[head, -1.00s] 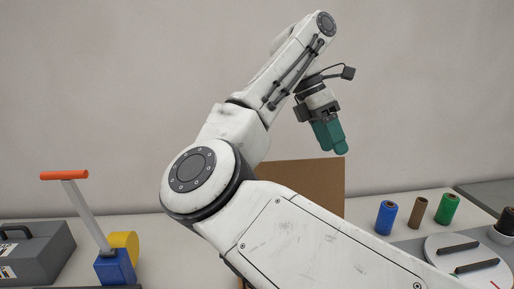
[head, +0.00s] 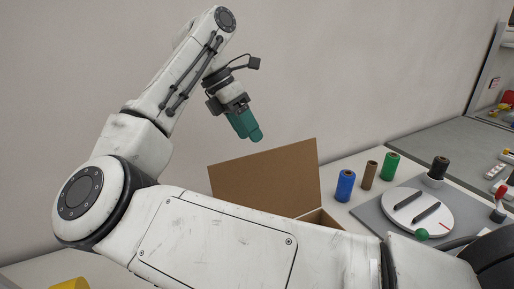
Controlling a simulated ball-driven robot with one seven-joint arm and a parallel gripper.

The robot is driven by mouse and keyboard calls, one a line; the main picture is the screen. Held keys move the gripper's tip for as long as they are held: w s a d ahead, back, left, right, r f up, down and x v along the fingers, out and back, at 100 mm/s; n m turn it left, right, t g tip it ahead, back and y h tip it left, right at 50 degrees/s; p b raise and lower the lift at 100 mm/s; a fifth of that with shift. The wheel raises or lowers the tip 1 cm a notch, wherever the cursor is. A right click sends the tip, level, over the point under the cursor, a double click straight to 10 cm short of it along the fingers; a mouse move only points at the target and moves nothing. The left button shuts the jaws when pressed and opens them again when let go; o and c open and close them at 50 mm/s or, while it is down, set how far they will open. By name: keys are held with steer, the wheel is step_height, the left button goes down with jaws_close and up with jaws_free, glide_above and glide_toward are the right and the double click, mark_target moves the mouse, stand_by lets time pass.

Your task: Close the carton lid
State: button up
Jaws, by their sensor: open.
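The carton (head: 318,217) stands on the table, mostly hidden behind my arm; one corner of its open top shows. Its brown lid (head: 268,177) stands raised and open at the back. My gripper (head: 255,135) has green fingers and hangs in the air, up and to the left of the lid's top edge, apart from it. It points down and slightly right. The gap between its fingers cannot be made out from this side. Nothing shows held in it.
Blue (head: 345,186), brown (head: 369,175) and green (head: 391,166) spools stand right of the carton. A round white plate with two dark bars (head: 420,212) lies on a grey mat, with a dark spool (head: 438,169) behind. A yellow thing (head: 70,284) is at lower left.

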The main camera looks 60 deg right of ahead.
steer(key=shift+p+x, duration=0.5)
steer(key=shift+x, duration=2.65)
jaws_close()
